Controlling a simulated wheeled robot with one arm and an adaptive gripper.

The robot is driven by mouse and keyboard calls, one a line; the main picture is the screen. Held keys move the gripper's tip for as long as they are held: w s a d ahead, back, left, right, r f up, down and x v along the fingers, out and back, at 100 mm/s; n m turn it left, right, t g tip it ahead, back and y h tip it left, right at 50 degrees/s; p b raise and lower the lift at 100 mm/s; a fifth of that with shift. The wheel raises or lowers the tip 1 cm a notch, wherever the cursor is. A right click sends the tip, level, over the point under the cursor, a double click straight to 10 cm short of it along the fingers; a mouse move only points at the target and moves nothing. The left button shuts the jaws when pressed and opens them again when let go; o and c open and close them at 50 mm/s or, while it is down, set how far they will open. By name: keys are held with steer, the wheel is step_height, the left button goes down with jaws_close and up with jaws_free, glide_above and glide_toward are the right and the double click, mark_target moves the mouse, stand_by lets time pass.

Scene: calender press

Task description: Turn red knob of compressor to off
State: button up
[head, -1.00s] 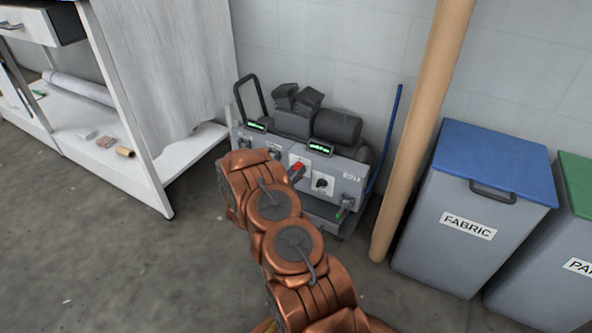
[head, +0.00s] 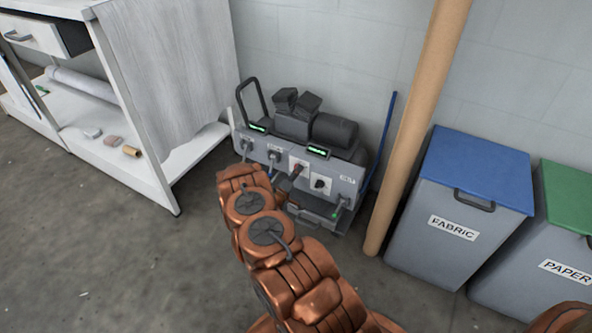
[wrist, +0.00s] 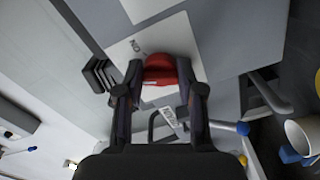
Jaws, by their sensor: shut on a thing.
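The grey compressor (head: 347,176) stands against the wall in the head view, with a black motor and tank on top. Its front panel bears several dark knobs or fittings and the red knob (head: 298,168) on a white plate. My gripper reaches the panel there, mostly hidden behind my copper arm. In the wrist view the red knob (wrist: 158,70) sits between the two dark fingers of my gripper (wrist: 161,92), which is shut on it. The white plate (wrist: 143,48) behind it carries partly readable lettering. I cannot tell exactly which mark the knob points to.
A white shelf unit (head: 160,185) stands left of the compressor. A tall brown tube (head: 408,130) and a blue rod (head: 382,140) stand at its right, then the FABRIC bin (head: 440,240) and PAPER bin (head: 560,270). The grey floor (head: 110,260) in front is open.

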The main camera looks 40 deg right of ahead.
steer(key=shift+s+r+n+p, duration=0.1)
steer(key=shift+n+p, duration=0.4)
steer(key=shift+n, duration=1.7)
steer(key=o, duration=1.1)
steer(key=shift+o, duration=0.2)
steer(key=v, duration=1.2)
